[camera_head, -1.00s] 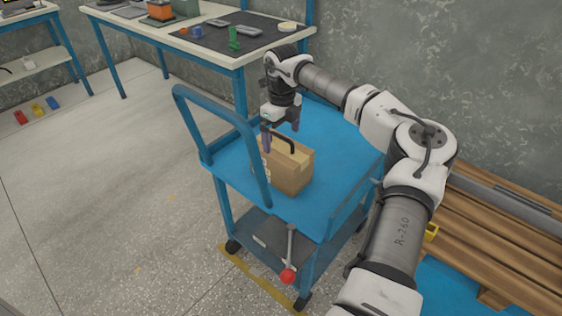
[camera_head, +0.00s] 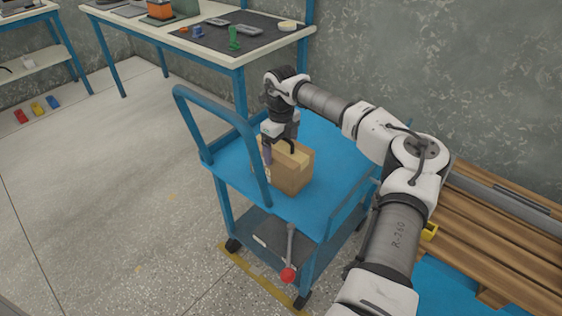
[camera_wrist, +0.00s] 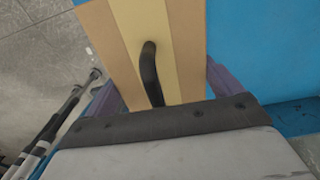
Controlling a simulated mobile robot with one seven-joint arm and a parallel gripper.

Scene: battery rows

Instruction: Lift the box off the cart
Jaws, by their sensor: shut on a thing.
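The box looks upright. Its underside is hidden, and I see no clear gap between it and the cart top.
The cart's blue push handle (camera_head: 232,118) rises close to the left of the box. A workbench (camera_head: 235,60) with small items stands behind. Wooden pallets (camera_head: 500,235) lie to the right. The floor (camera_head: 110,200) on the left is open.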

